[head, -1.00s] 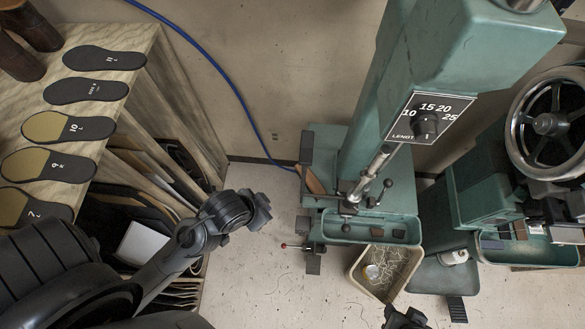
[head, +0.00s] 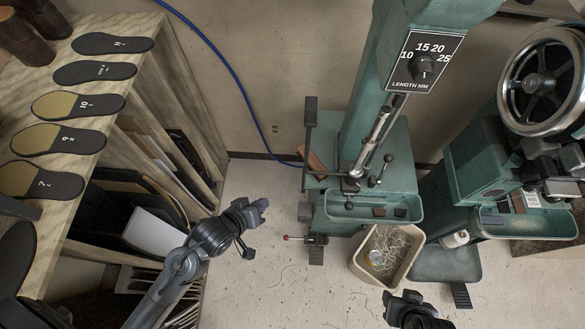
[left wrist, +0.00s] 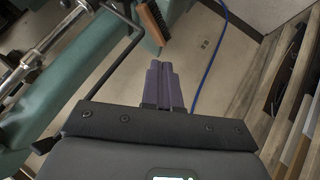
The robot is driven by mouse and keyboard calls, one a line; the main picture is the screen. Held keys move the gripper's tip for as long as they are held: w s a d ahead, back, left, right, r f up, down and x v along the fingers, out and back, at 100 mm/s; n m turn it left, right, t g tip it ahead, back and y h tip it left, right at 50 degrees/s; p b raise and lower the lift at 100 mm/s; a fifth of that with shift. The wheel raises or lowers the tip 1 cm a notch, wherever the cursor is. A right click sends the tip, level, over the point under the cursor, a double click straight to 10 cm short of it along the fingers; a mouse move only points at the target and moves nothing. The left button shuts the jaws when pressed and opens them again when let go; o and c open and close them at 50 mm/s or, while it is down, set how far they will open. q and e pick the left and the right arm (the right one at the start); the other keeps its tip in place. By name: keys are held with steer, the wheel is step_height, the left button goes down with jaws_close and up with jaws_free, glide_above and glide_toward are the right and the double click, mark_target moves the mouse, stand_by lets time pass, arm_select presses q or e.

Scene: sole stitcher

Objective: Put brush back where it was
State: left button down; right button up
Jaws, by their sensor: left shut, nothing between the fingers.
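A brush (left wrist: 152,22) with a brown wooden back and dark bristles shows at the top of the left wrist view, by the teal stitcher (left wrist: 75,75). In the head view a brown wooden piece that looks like the same brush (head: 317,164) leans at the left side of the stitcher's base. My left gripper (head: 262,204) is left of the stitcher, apart from the brush. Its purple fingers (left wrist: 165,85) are together and empty. My right gripper (head: 410,299) is at the bottom of the head view, below the bin; its finger gap is not clear.
A shelf with shoe soles (head: 98,71) stands on the left. A bin of thread scraps (head: 388,257) sits in front of the stitcher tray (head: 345,205). A second machine with a handwheel (head: 541,87) stands right. Floor between shelf and stitcher is free.

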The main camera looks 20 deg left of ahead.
arm_select(q)
steer(key=w+d+f+n+t+h+b, duration=0.1)
steer(key=w+f+n+t+h+b, duration=0.2)
steer(key=f, duration=0.4)
steer(key=n+t+h+b, duration=0.25)
steer(key=h+b, duration=0.25)
steer(key=b, duration=1.7)
glide_toward(302, 158)
steer(key=b+x, duration=0.4)
steer(key=x, duration=0.1)
steer(key=shift+w+d, duration=0.15)
steer(key=shift+w, duration=0.2)
steer(key=shift+d, duration=0.75)
steer(key=shift+r, duration=0.1)
